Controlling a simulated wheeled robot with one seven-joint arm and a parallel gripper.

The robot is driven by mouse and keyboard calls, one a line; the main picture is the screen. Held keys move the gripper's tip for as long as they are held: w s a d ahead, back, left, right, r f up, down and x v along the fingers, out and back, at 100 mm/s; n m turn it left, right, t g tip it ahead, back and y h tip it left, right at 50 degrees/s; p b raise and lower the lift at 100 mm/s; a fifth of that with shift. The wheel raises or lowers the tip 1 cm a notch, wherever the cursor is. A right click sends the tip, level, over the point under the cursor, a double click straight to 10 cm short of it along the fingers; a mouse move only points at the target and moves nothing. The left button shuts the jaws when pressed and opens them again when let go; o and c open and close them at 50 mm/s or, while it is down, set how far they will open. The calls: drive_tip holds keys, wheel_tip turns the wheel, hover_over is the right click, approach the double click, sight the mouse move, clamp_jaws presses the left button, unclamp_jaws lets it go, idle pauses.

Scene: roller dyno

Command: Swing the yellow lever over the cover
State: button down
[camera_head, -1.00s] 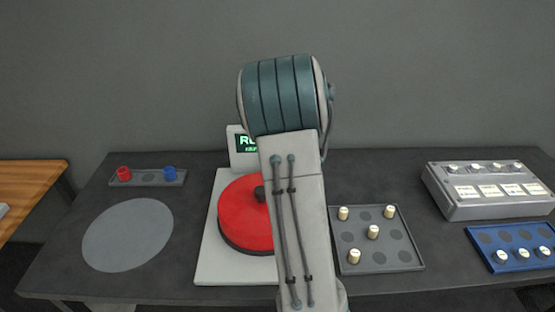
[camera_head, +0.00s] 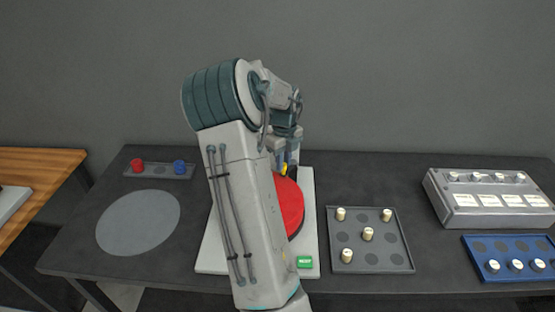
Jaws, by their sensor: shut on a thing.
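The red round cover (camera_head: 289,205) lies on a pale base plate (camera_head: 309,232), and my arm hides its left part. A small piece of the yellow lever (camera_head: 284,169) shows at the cover's far edge, at my fingertips. My gripper (camera_head: 286,168) points down there and is shut on the lever. The rest of the lever and most of the fingers are hidden behind my arm or too small to make out.
A green button (camera_head: 304,262) sits at the plate's front right. A grey tray (camera_head: 375,265) with several pale caps is to the right, and a grey box (camera_head: 490,210) and blue tray (camera_head: 510,275) are farther right. A grey disc (camera_head: 138,222) lies left; red and blue knobs stand behind it.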

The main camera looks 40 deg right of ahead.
drive_tip(key=c, duration=1.3)
unclamp_jaws()
wheel_tip(320, 180, up, 14)
drive_tip(key=b, duration=0.1)
drive_tip(key=s+a+n+t+y, duration=0.1)
drive_tip(key=s+a+n, duration=0.1)
drive_tip(key=a+n, duration=0.8)
drive_tip(key=s+a+n+t, duration=0.1)
drive_tip(key=s+a+n, duration=0.1)
drive_tip(key=a+n, duration=0.75)
drive_tip(key=s+a+f+n, duration=0.2)
drive_tip(key=s+a+n, duration=0.3)
drive_tip(key=a+n, duration=0.3)
drive_tip(key=s+a+f+n+t+h, duration=0.1)
drive_tip(key=s+a+f+n, duration=0.1)
drive_tip(key=s+a+n, duration=0.4)
drive_tip(key=a+n, duration=0.2)
drive_tip(key=shift+s+a+n+t, duration=0.2)
drive_tip(key=shift+s+n+t, duration=0.05)
drive_tip(key=shift+n+t, duration=0.1)
